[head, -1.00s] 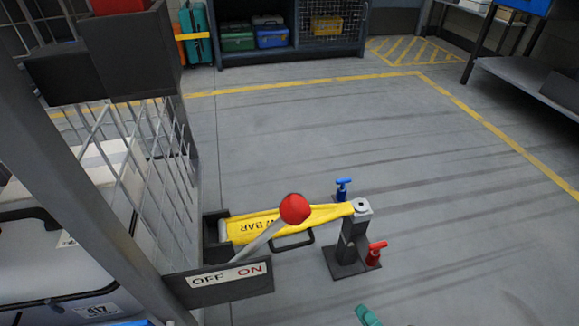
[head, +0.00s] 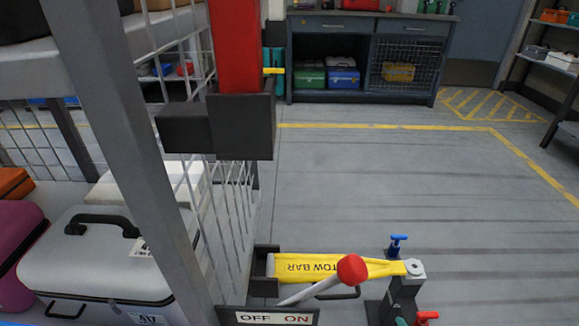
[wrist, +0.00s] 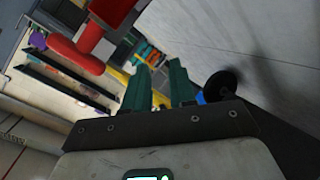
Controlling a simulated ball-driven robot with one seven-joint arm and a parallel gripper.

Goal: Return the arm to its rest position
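My gripper (wrist: 160,68) shows in the wrist view with two green fingers apart and nothing clearly held between them. A small green tip (head: 401,321) at the bottom edge of the head view matches the fingers; the rest of my arm is out of that view. The lever with a red ball knob (head: 351,269) leans right above its OFF/ON plate (head: 275,317), beside the yellow tow bar (head: 330,267). A red handle (head: 428,318) is close to the green tip; I cannot tell whether they touch. A large red shape (wrist: 75,55) lies left of the fingers in the wrist view.
A grey post (head: 130,160) and wire mesh stand at the left, with a pale case (head: 100,255) behind. The tow bar's stand (head: 405,290) carries a blue handle (head: 397,243). The floor beyond is clear up to a workbench (head: 365,60).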

